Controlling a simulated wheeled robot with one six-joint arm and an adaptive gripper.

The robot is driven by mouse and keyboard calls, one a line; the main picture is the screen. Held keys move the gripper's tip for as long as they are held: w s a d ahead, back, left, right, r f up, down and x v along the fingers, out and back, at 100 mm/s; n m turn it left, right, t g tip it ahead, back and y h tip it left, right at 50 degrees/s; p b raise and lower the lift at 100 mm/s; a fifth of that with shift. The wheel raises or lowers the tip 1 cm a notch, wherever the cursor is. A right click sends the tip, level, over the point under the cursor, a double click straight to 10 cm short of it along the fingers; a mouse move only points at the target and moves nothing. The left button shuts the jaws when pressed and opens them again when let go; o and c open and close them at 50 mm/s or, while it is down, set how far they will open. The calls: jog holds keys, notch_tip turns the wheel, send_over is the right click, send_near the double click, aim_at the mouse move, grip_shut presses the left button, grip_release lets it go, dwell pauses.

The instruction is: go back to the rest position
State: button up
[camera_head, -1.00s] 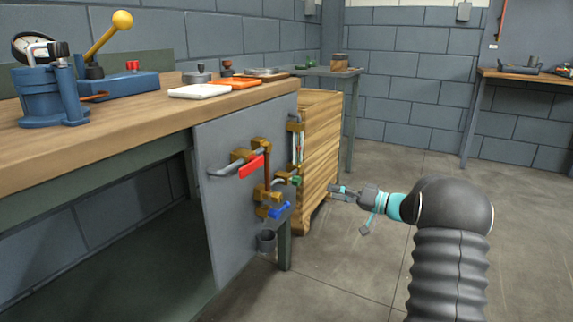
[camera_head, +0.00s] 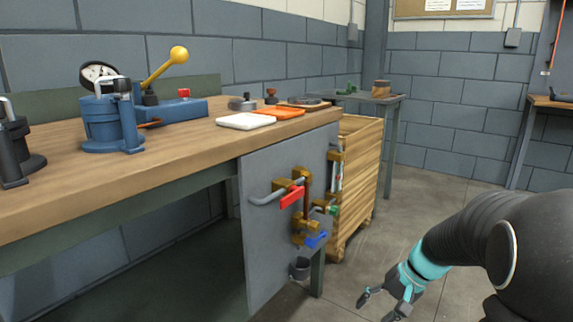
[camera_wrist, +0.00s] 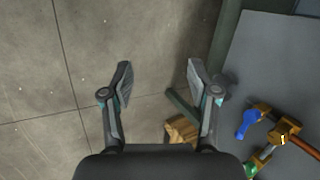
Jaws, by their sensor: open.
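My gripper (camera_head: 376,307) is low at the lower right in the head view, in front of the bench and over the concrete floor. Its two fingers are spread apart. In the wrist view my gripper (camera_wrist: 160,85) is open, with bare floor and part of a bench leg between and behind the fingers. Nothing is held. My dark arm reaches in from the right edge and bends down to the gripper.
A grey panel (camera_head: 262,225) with brass valves, a red handle (camera_head: 291,197) and a blue handle (camera_head: 316,239) hangs at the workbench (camera_head: 180,165) end. A wooden crate (camera_head: 358,185) stands behind it. Floor (camera_head: 440,200) right of the crate is clear.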

jog(key=s+a+r+n+t+h+p, duration=0.2)
jog(key=s+r+p, duration=0.1)
jog(key=s+r, duration=0.6)
jog(key=s+a+r+n+t+h+p, duration=0.2)
jog(key=s+r+n+h+p, duration=0.1)
jog(key=s+r, duration=0.7)
jog(key=shift+s+a+h+p, duration=0.35)
jog(key=shift+s+p, duration=0.2)
jog(key=shift+p, duration=0.15)
jog(key=shift+c, duration=0.2)
